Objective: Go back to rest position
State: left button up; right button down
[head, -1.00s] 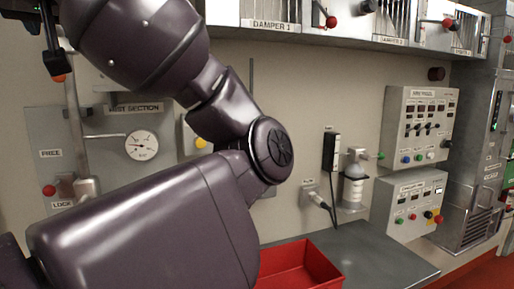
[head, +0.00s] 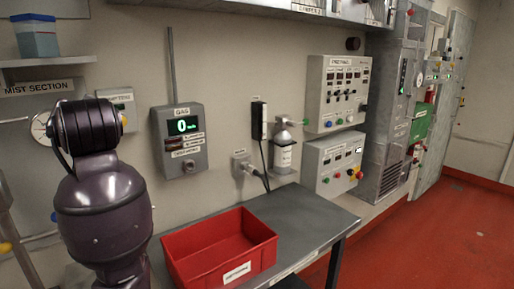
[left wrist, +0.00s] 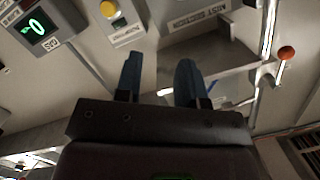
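My left arm (head: 100,205) stands at the left of the head view, folded upright, in front of the wall and left of the red bin. Its gripper is hidden in the head view. In the left wrist view my left gripper (left wrist: 159,62) has its two dark fingers apart with nothing between them. Beyond the fingers are the wall and a shelf. My right gripper is not in view.
A red bin (head: 188,246), empty, sits on the grey table (head: 316,212). A gas meter (head: 179,140) reading 0 hangs on the wall; it also shows in the left wrist view (left wrist: 42,27). Control panels (head: 336,95) are mounted beyond. Red floor (head: 440,240) at right is clear.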

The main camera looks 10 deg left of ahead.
pick_arm(q)
jog(key=s+d+f+m+h, duration=0.2)
jog(key=d+f+h, duration=0.1)
jog(key=f, duration=1.1)
jog(key=s+d+f+m+h, duration=0.1)
jog(key=d+f+m+h, duration=0.2)
jog(key=f, duration=1)
jog(key=s+d+f+g+h, duration=0.3)
jog(key=s+d+f, duration=0.2)
jog(key=s+f, duration=0.5)
jog(key=s+d+f+g+h, duration=0.3)
jog(key=s+d+f, duration=0.2)
jog(key=s+f, duration=0.45)
jog(key=w+f+t+h, duration=0.1)
jog(key=w+f+t, duration=0.6)
jog(key=f+t, duration=0.1)
jog(key=shift+w+f, duration=0.3)
jog(key=shift+f, duration=0.45)
